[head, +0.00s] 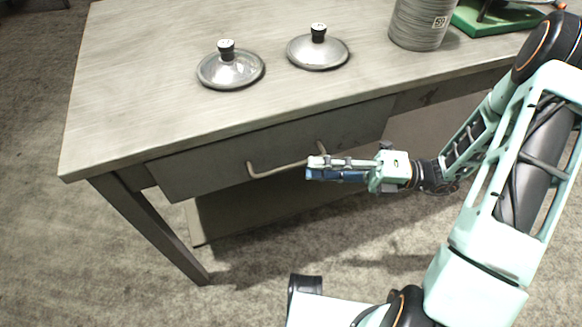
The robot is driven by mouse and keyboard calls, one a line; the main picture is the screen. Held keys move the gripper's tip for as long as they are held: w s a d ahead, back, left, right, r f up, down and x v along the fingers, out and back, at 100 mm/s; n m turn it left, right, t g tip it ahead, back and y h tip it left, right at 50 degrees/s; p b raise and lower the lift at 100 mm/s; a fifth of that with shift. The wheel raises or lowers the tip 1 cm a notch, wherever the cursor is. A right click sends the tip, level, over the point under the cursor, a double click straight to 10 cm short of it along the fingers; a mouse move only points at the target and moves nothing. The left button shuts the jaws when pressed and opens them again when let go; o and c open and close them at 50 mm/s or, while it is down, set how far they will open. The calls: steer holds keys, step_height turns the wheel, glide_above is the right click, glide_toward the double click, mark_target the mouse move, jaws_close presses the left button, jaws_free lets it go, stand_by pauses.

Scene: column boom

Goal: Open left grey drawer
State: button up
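The grey drawer (215,164) is set under the left part of the grey table (150,92). Its front looks close under the tabletop edge, and I cannot tell whether it stands slightly out. A bar handle (273,169) runs across the drawer front. My gripper (312,168) is at the right end of this handle and points left. Its fingers lie close together and overlap the handle's end in the picture, partly hiding it. I cannot tell whether they touch the handle or hold it.
Two metal lids with black knobs (230,70) (318,51) lie on the table. A grey ribbed pot (418,24) and a green base (490,18) stand at the back right. A table leg (155,230) and a lower shelf (225,217) are below. The floor in front is clear.

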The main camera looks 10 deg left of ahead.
mark_target(290, 166)
steer(key=a, duration=0.4)
steer(key=s+a+b, duration=0.1)
steer(key=a, duration=0.1)
steer(key=shift+a+r, duration=0.15)
steer(key=shift+r, duration=0.05)
steer(key=shift+c, duration=0.2)
jaws_close()
